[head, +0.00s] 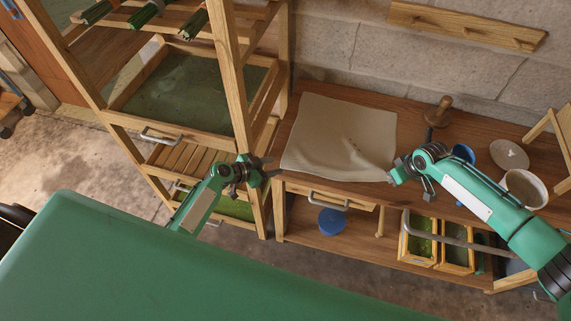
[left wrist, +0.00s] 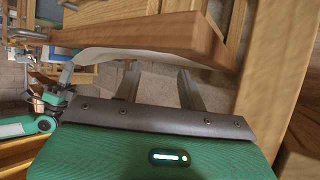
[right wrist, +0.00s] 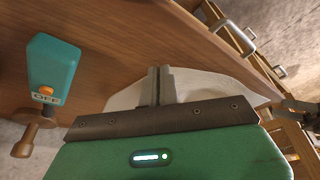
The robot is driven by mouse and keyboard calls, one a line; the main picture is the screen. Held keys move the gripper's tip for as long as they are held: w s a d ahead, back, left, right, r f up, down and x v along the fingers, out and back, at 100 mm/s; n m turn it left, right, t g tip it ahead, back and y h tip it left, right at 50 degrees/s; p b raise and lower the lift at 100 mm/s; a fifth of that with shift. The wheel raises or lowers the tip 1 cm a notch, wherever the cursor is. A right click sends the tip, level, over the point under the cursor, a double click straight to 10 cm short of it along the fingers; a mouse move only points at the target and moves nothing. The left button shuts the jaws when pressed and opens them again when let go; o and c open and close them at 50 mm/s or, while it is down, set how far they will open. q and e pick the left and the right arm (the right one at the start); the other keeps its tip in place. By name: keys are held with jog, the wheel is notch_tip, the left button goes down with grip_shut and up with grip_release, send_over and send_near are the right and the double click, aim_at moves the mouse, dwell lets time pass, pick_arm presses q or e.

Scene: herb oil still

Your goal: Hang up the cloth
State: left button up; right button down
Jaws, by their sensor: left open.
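The cloth (head: 335,130) is a pale beige sheet lying on the wooden bench top (head: 420,115), with a crease running to its front right corner. My right gripper (head: 393,176) is at that corner. In the right wrist view its fingers (right wrist: 161,85) are together with the pale cloth (right wrist: 205,87) at them, so it looks shut on the cloth; the pinch itself is partly hidden. My left gripper (head: 270,170) is open and empty, just off the bench's front left corner. The wooden peg rail (head: 465,26) is on the block wall behind the bench.
A wooden rack (head: 232,75) with trays stands left of the bench. A wooden-knobbed tool (head: 438,112), a white bowl (head: 524,187) and a pale disc (head: 509,154) are to the cloth's right. A teal box with an orange button (right wrist: 53,65) shows in the right wrist view.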

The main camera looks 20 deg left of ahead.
pick_arm(q)
jog(key=shift+x, duration=1.7)
grip_shut()
jog(key=shift+r, duration=2.5)
